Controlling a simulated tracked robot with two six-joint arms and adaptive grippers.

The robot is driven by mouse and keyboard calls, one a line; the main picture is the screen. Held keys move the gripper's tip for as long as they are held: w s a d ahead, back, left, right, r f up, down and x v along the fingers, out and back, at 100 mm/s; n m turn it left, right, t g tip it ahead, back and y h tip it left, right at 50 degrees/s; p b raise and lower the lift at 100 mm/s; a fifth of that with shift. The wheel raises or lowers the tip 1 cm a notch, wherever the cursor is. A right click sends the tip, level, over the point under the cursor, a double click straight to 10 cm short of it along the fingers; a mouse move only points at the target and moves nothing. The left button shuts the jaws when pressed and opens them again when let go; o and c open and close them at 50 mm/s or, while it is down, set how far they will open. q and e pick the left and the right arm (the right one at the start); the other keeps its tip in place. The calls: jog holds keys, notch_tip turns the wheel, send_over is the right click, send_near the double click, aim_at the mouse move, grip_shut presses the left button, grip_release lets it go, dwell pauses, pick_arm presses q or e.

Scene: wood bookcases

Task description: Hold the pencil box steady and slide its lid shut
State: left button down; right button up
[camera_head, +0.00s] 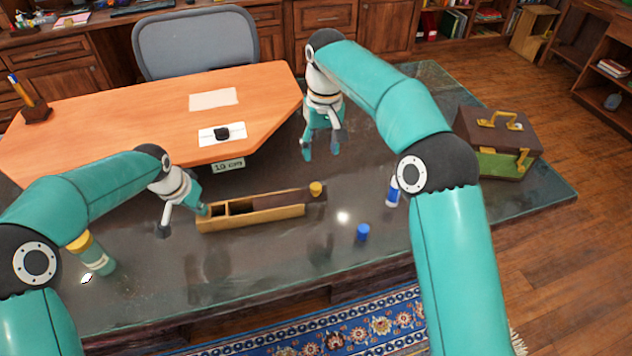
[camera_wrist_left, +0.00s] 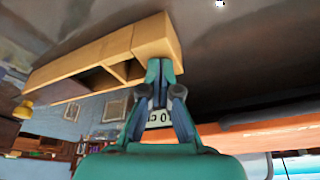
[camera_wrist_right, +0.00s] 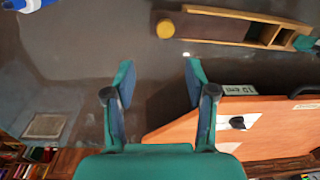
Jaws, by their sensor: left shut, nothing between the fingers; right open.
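The pencil box (camera_head: 250,222) is a long, light wood box lying on the dark desk top. Its dark brown lid (camera_head: 290,199) covers the right part and sticks out past the right end, with a yellow knob (camera_head: 316,188) there. Open compartments show at the left. My left gripper (camera_head: 202,209) is shut and empty at the box's left end; in the left wrist view its fingertips (camera_wrist_left: 160,66) overlap the end wall, seemingly touching it. My right gripper (camera_head: 321,152) is open and empty, behind the lid's knob and apart from it, as the right wrist view (camera_wrist_right: 158,75) also shows.
A blue cap (camera_head: 363,232) and a blue-and-white bottle (camera_head: 392,192) stand to the right. A brown and green chest (camera_head: 497,142) is at the far right. An orange desk panel (camera_head: 150,110) lies behind.

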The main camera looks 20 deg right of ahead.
aim_at(316, 186)
jog(key=shift+n, duration=0.4)
jog(key=f, duration=0.7)
jog(key=a+f, duration=0.1)
jog(key=f, duration=0.3)
jog(key=shift+s+a+f, duration=0.1)
jog(key=shift+s+f, duration=0.05)
grip_shut()
